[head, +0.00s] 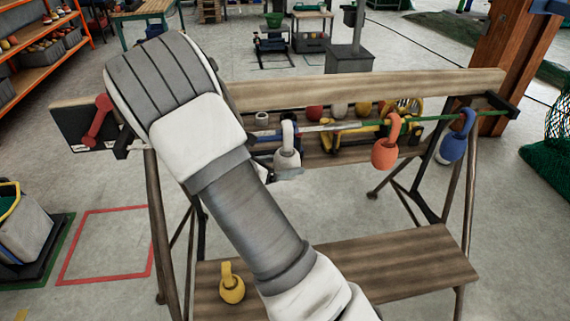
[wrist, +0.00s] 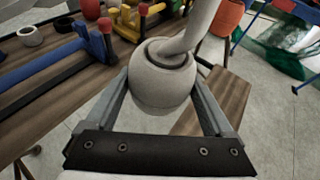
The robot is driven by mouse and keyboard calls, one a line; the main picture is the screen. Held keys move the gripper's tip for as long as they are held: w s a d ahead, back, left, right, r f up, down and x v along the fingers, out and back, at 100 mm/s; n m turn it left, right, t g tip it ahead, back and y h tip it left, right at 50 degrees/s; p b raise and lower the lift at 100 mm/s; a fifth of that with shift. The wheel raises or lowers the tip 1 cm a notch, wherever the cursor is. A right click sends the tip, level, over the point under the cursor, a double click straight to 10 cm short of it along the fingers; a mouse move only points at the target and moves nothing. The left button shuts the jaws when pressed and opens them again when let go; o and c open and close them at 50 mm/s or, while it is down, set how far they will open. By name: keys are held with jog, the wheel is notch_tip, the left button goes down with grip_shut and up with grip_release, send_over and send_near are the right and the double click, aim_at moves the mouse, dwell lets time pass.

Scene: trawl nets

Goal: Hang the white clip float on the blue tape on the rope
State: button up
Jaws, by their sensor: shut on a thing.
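The white clip float (head: 287,160) hangs upright in my gripper (head: 284,172), its hook at the rope's height in the head view. In the wrist view its round body (wrist: 160,82) sits between the two fingers of my gripper (wrist: 163,92), and its neck runs up out of the frame. The rope (head: 440,118) is strung across the stand, green on the right and paler toward the left. A bluish stretch shows near the float's hook. I cannot tell whether the hook is around the rope or only beside it, or exactly where the blue tape lies.
An orange float (head: 385,152) and a blue-and-white float (head: 453,146) hang on the rope to the right. Tools and small items lie on the shelf behind the rope. A wooden beam (head: 370,88) runs behind.

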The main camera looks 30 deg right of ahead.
jog(key=shift+f, duration=0.15)
jog(key=o, duration=1.1)
jog(key=shift+o, duration=0.2)
jog(key=p+v, duration=0.2)
jog(key=v, duration=1.5)
jog(key=s+d+r+m+g+y, duration=0.3)
jog(key=s+d+r+m+y, duration=0.25)
jog(key=s+r+m, duration=0.4)
jog(key=s+a+r+m+t+y+p, duration=0.1)
jog(key=s+a+r+m+t+y, duration=0.1)
jog(key=s+m, duration=0.3)
jog(key=s+a+r+m+t+y+p, duration=0.1)
jog(key=s+a+r+m+t+y, duration=0.1)
jog(key=s+r+m+y, duration=0.2)
jog(key=shift+s+r+m+t+y, duration=0.4)
jog(key=shift+s+m+y, duration=0.45)
jog(key=shift+m, duration=0.9)
